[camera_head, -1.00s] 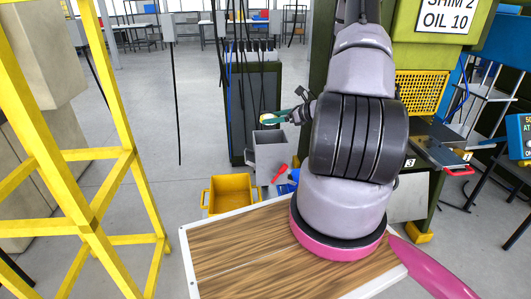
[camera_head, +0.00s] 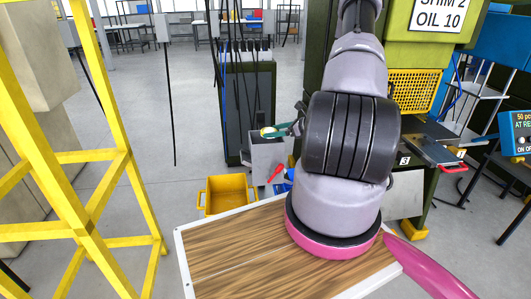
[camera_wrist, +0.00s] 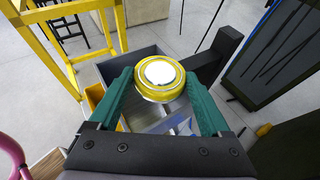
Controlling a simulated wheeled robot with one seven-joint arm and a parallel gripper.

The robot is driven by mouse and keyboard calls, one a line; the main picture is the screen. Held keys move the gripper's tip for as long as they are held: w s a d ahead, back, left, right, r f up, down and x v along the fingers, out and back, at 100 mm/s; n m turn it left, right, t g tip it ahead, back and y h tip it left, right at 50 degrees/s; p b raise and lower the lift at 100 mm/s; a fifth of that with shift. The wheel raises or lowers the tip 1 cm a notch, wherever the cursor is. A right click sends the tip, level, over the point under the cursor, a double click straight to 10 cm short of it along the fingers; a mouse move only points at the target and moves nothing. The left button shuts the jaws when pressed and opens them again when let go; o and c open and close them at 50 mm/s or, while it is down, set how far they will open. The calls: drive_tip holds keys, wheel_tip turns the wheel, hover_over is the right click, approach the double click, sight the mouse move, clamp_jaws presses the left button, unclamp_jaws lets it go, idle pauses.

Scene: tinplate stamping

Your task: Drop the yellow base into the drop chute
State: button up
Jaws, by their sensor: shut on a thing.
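The yellow base (camera_wrist: 158,78) is a round yellow piece with a metal rim and a bright pale disc on top. My gripper (camera_wrist: 157,84) is shut on it, with one teal finger on each side. In the head view the gripper (camera_head: 280,131) and the small base (camera_head: 267,132) are just above a grey open-topped box (camera_head: 268,153). This box looks like the drop chute, but I see no label. In the wrist view the box (camera_wrist: 137,56) lies below the base, with blue and pale things partly visible inside. The base and fingers hide part of its opening.
A yellow bin (camera_head: 226,194) stands left of the box. A wooden-topped table (camera_head: 235,258) is in front, and a yellow frame (camera_head: 90,215) stands left. A dark cabinet (camera_head: 248,100) is behind the box. A green press (camera_head: 428,45) stands right. Floor between frame and cabinet is clear.

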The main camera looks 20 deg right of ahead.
drive_tip(key=o, duration=1.1)
drive_tip(key=shift+v, duration=5.4)
drive_tip(key=s+a+r+n+g, duration=0.2)
drive_tip(key=a+r+n+g, duration=0.2)
drive_tip(key=a+r+n, duration=0.5)
drive_tip(key=s+a+r+n+g, duration=0.2)
drive_tip(key=a+r+n+g, duration=0.15)
drive_tip(key=a+r, duration=0.65)
drive_tip(key=s+a+r+n+t+h, duration=0.1)
drive_tip(key=s+r+n+h, duration=0.1)
drive_tip(key=s+r+n, duration=0.2)
drive_tip(key=s+a+r+n+t+h, duration=0.1)
drive_tip(key=s+r+n+h, duration=0.1)
drive_tip(key=s+r, duration=0.3)
drive_tip(key=s+a+r+n+t+h, duration=0.2)
drive_tip(key=s+r+n, duration=0.2)
drive_tip(key=r, duration=0.4)
drive_tip(key=shift+s+a+r+n+h, duration=0.15)
drive_tip(key=shift+s+n+h, duration=0.15)
drive_tip(key=shift+n, duration=0.55)
